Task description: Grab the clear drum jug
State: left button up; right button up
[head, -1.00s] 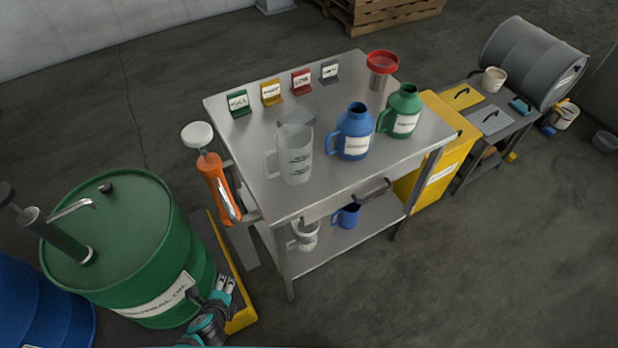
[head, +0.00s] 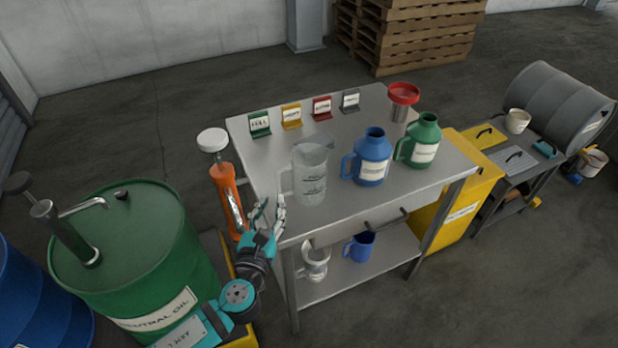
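The clear jug (head: 312,176) stands upright on the steel table (head: 345,208), near its left front part. It is see-through, has dark markings, and its handle points left. My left gripper (head: 267,208) is at the table's left front edge, just left of and below the jug's handle. Its fingers are spread apart with nothing seen between them, and it appears apart from the jug. My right gripper is not in view.
A blue jug (head: 372,160) and a green jug (head: 420,143) stand right of the clear jug. An orange pump (head: 226,195) hangs at the table's left side. A green drum (head: 125,250) stands at left. Several colored label stands line the table's back.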

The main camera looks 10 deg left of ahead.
aim_at(278, 183)
pick_arm(q)
jog(key=w, duration=0.2)
jog(key=shift+w, duration=0.4)
jog(key=w, duration=0.2)
jog(key=w+p, duration=0.1)
jog(key=w, duration=0.1)
jog(key=shift+w+r, duration=0.1)
jog(key=shift+r, duration=0.15)
jog(key=shift+w+f, duration=0.1)
jog(key=shift+w, duration=0.45)
jog(key=shift+s, duration=0.1)
grip_shut()
